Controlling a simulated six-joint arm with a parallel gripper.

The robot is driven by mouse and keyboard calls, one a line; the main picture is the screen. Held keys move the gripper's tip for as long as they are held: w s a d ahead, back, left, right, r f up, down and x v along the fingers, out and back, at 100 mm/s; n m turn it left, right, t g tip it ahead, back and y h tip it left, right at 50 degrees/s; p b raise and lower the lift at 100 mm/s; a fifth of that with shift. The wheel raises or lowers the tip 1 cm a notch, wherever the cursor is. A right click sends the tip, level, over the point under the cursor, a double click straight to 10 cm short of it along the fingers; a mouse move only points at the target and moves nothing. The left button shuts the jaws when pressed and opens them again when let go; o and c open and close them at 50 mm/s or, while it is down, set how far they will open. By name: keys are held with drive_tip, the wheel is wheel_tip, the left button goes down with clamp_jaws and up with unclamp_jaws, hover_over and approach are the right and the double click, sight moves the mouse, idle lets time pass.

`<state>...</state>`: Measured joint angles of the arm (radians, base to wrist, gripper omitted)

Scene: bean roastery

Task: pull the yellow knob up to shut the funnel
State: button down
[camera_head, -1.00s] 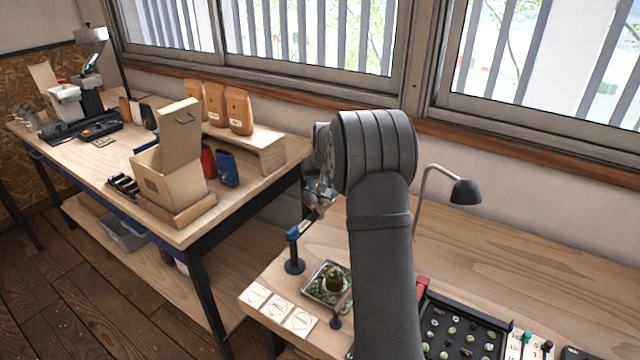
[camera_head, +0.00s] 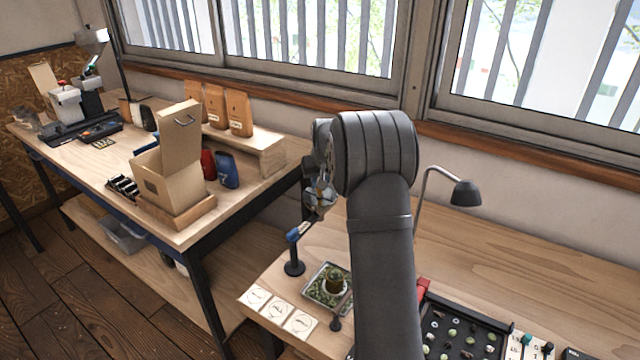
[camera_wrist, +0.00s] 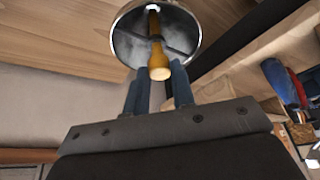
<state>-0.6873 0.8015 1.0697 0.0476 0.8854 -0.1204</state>
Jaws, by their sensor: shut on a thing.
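The metal funnel (camera_wrist: 157,33) shows at the top of the wrist view as a shiny round bowl. The yellow knob (camera_wrist: 158,62) has a long stem running across the bowl and a rounded end toward me. My gripper (camera_wrist: 159,76) has blue fingers closed around the knob's end, with the knob between the tips. How far the stem reaches into the outlet is hidden.
A black post with a blue clamp (camera_head: 293,255) stands near the funnel. A small potted cactus on a tray (camera_head: 316,292), white cards (camera_head: 279,310) and a black sorting tray (camera_head: 462,330) are on the near table.

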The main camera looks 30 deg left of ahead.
drive_tip(key=c, duration=1.2)
unclamp_jaws()
drive_tip(key=shift+r, duration=0.25)
drive_tip(key=v, duration=1.7)
drive_tip(key=shift+r, duration=0.2)
drive_tip(key=shift+s, duration=0.1)
drive_tip(key=x, duration=1.8)
drive_tip(key=shift+d, duration=0.1)
